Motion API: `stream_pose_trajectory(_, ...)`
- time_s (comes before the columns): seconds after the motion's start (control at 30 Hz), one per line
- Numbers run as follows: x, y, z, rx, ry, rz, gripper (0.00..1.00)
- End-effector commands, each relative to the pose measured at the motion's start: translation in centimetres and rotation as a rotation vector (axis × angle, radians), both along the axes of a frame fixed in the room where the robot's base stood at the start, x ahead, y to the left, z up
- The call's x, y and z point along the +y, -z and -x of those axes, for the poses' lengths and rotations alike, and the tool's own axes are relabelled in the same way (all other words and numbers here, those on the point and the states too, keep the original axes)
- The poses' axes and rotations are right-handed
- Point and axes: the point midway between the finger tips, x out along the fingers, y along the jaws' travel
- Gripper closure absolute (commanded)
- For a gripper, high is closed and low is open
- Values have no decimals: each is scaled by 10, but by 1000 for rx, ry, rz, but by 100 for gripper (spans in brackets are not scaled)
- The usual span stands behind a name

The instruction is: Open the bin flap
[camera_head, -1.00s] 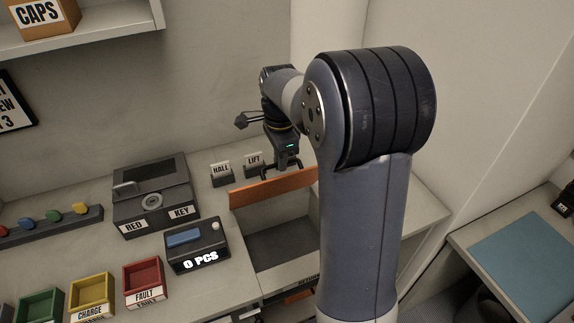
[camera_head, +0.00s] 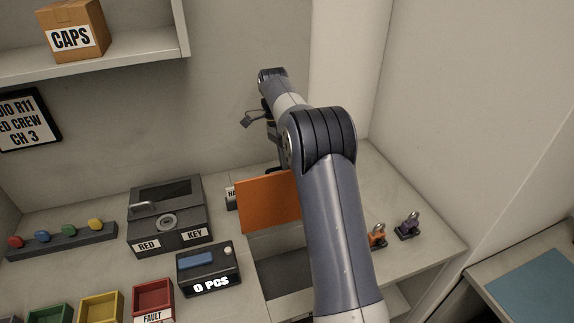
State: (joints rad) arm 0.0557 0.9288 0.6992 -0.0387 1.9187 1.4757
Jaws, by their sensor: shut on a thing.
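The bin flap (camera_head: 268,204) is an orange panel standing raised, its broad face toward me, at the back of the bin opening. The bin (camera_head: 285,270) is a grey recess in the counter below it, partly covered by my arm. My gripper (camera_head: 281,166) is at the flap's top edge, shut on the flap. Its fingertips are largely hidden by the flap and my arm.
Left of the bin are the counter display (camera_head: 208,268) reading 0 PCS and the grey key box (camera_head: 168,215). The HALL block (camera_head: 231,195) is partly behind the flap. Orange (camera_head: 377,237) and purple (camera_head: 408,226) padlocks stand to the right.

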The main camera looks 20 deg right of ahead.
Motion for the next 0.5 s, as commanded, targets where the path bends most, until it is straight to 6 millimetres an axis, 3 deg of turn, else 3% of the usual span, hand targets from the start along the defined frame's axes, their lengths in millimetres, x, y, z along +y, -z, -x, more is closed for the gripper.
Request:
stream_pose_trajectory(0.03, 1, 9, -2, 19, -2, -3, 100)
stream_pose_trajectory(0.5, 1, 10, -7, 47, -2, -2, 100)
